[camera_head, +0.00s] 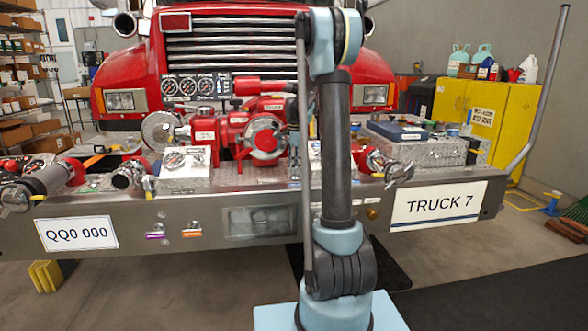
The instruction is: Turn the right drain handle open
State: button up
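Two small handles sit on the front face of the metal bumper (270,225), left of my arm. The left one (155,235) has a purple tag. The right one (192,231) has an orange tag, and its small metal valve is close to the tag. Both are too small to tell exactly how they are turned. My arm stands upright in front of the bumper, right of both handles. I cannot make out my gripper or its fingers; nothing is seen touching the handles.
Red pump parts (262,138) and gauges (188,86) stand on the bumper deck. Hose fittings (128,176) lie at the left, another valve (388,165) right of my arm. A TRUCK 7 plate (437,205) is at the right. Yellow chocks (46,274) are on the floor; floor before the handles is clear.

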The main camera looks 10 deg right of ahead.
jog(key=shift+f, duration=0.5)
grip_shut()
jog(key=shift+a, duration=0.2)
jog(key=shift+d, duration=0.15)
